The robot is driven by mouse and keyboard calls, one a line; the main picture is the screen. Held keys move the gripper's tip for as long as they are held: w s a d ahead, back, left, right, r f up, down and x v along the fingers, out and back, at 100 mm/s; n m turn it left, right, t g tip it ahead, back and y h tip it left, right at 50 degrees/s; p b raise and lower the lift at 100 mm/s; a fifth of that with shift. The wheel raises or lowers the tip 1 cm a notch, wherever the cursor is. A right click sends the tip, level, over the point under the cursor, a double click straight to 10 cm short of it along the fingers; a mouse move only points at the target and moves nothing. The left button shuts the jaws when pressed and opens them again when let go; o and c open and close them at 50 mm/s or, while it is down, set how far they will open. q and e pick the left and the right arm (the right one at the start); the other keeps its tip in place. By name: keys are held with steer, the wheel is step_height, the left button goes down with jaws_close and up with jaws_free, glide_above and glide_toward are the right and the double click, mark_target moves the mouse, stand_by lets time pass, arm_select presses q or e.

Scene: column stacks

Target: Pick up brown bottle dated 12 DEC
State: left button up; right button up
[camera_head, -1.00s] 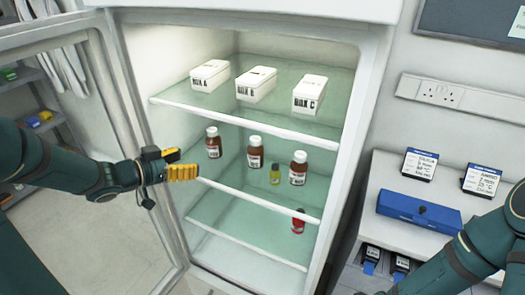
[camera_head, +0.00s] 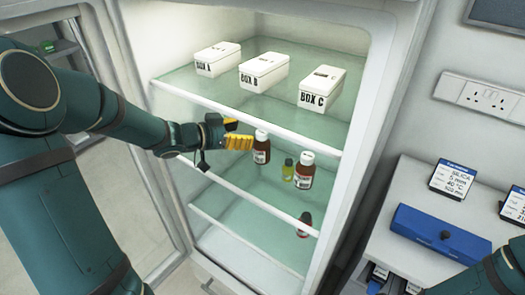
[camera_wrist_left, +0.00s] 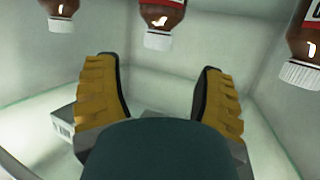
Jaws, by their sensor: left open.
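Brown bottles with white caps and pale labels stand on the fridge's middle shelf. In the head view one brown bottle (camera_head: 261,150) is just right of my left gripper's fingertips, and another brown bottle (camera_head: 304,172) stands further right. Their dates are too small to read. My left gripper (camera_head: 242,134) is open and empty at the shelf opening. In the left wrist view the bottles appear upside down: one (camera_wrist_left: 162,22) is ahead between the open fingers (camera_wrist_left: 160,68), one (camera_wrist_left: 60,10) is at upper left, one (camera_wrist_left: 305,45) at right. My right gripper is out of view.
Boxes A (camera_head: 217,59), B (camera_head: 263,72) and C (camera_head: 321,90) are on the shelf above. A blue case (camera_head: 440,234) lies on the counter at right.

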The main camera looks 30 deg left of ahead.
mark_target(258, 134)
arm_select(q)
steer(key=b+x, duration=0.1)
steer(key=x, duration=0.2)
steer(key=b+x, duration=0.1)
steer(key=x, duration=0.2)
steer(key=shift+d+f, duration=0.25)
steer(key=shift+f, duration=0.05)
steer(key=shift+w+d, duration=0.15)
jaws_close()
